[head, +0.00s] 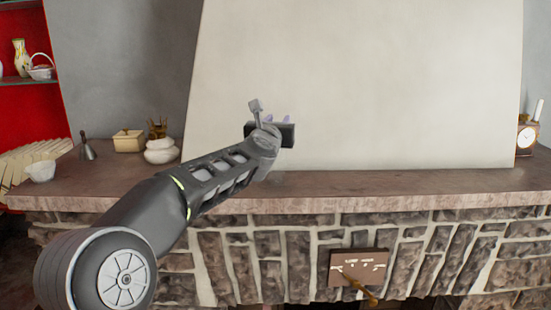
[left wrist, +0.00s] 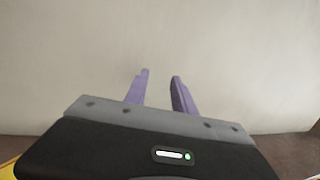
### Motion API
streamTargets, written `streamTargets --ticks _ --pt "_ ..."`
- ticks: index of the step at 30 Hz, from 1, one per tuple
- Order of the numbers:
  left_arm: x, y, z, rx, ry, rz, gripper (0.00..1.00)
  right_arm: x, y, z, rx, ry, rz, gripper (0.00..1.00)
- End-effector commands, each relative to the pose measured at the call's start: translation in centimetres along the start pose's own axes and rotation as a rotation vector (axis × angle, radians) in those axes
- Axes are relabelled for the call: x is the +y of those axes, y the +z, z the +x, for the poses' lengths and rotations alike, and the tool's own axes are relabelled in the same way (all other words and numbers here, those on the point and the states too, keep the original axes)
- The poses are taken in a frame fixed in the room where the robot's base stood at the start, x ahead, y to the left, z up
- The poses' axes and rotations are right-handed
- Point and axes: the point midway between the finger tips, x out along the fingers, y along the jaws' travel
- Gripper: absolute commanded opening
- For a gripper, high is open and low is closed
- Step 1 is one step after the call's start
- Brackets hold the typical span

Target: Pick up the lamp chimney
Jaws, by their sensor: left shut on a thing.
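My left gripper (head: 278,118) is above the stone mantel shelf (head: 330,187), in front of the pale chimney breast. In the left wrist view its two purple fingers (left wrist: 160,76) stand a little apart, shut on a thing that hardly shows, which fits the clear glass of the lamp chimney. I cannot make out the glass's outline in either view. A faint pale patch shows below the gripper in the head view, and I cannot tell what it is. My right gripper is not in view.
On the shelf's left stand a dark bell (head: 87,151), a yellowish box (head: 129,141), a white pot (head: 160,151) and a white bowl (head: 41,171). A clock (head: 526,138) stands at the far right. The shelf's middle right is clear. A wooden plaque (head: 358,268) is on the stone front below.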

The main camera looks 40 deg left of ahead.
Motion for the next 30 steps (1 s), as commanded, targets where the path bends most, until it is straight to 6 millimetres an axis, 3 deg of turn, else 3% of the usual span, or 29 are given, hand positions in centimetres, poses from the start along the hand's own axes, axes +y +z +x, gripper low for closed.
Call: streamTargets --ticks 20,26,30 --pt "0.0 0.3 0.0 -0.001 0.000 0.000 0.00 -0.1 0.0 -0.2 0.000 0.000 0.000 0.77" --pt "-0.1 2.8 0.0 -0.003 0.000 -0.002 0.00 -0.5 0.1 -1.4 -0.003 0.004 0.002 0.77" --pt "0.0 5.7 0.0 -0.003 0.000 -0.002 0.00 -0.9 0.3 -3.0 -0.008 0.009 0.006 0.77"
